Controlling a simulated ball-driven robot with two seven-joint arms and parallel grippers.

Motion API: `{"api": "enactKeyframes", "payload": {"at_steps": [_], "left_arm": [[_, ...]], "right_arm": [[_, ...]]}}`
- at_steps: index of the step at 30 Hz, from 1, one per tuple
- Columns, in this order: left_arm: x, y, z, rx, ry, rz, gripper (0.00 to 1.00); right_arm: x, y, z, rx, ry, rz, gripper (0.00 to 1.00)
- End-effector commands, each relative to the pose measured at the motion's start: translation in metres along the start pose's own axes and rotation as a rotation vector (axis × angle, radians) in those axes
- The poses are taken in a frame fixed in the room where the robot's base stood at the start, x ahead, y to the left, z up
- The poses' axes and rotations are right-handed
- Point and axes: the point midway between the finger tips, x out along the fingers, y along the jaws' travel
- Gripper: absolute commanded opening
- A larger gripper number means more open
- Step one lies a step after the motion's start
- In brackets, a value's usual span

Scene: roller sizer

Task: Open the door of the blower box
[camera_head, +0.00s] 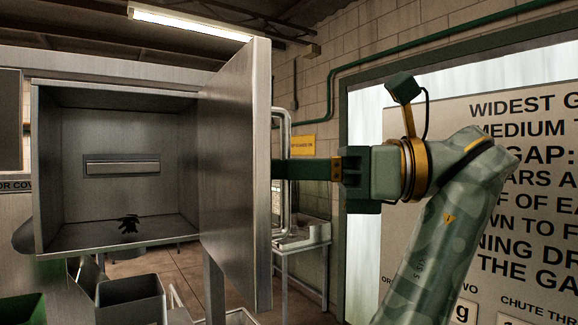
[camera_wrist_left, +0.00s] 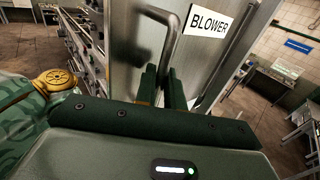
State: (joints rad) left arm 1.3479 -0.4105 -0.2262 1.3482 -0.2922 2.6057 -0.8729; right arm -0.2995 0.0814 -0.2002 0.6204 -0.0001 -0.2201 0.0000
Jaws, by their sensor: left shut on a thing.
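The blower box (camera_head: 118,140) is an open-fronted grey metal box in the head view. Its door (camera_head: 235,165) stands swung wide open at the box's right side, edge toward me. In the left wrist view the door's outer face (camera_wrist_left: 205,55) carries a "BLOWER" label (camera_wrist_left: 209,22) and a bent tubular handle (camera_wrist_left: 172,40). My left gripper (camera_wrist_left: 166,85) is shut on the handle, its fingers on the lower part of the bar. In the head view my left gripper (camera_head: 280,169) reaches the door's outer side from the right. My right gripper is not in view.
Inside the box are a slot plate (camera_head: 122,167) on the back wall and a small dark object (camera_head: 129,224) on the floor. Dark bins (camera_head: 130,298) stand below. A metal table (camera_head: 303,240) stands behind the door. A large sign board (camera_head: 500,200) is at right.

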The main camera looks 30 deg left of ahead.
Motion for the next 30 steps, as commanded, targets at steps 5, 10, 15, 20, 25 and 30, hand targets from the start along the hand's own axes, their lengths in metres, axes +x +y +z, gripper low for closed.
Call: {"api": "enactKeyframes", "payload": {"at_steps": [5, 10, 15, 20, 25, 30], "left_arm": [[0.001, 0.000, 0.001, 0.000, 0.001, 0.001, 0.00], [0.001, 0.000, 0.001, -0.001, 0.001, 0.001, 0.25], [0.001, 0.000, 0.001, -0.001, 0.001, 0.001, 0.25], [0.000, 0.000, 0.001, -0.001, 0.000, 0.001, 0.25], [0.001, 0.000, 0.004, -0.002, 0.001, 0.001, 0.25], [0.002, 0.000, 0.031, -0.004, 0.002, 0.002, 0.25]], "right_arm": [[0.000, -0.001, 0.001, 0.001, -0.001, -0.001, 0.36], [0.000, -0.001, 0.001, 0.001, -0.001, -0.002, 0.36], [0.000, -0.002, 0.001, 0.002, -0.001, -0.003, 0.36], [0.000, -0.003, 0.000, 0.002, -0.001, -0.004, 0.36], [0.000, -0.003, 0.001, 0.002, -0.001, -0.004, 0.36], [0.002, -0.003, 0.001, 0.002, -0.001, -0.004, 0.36]]}}
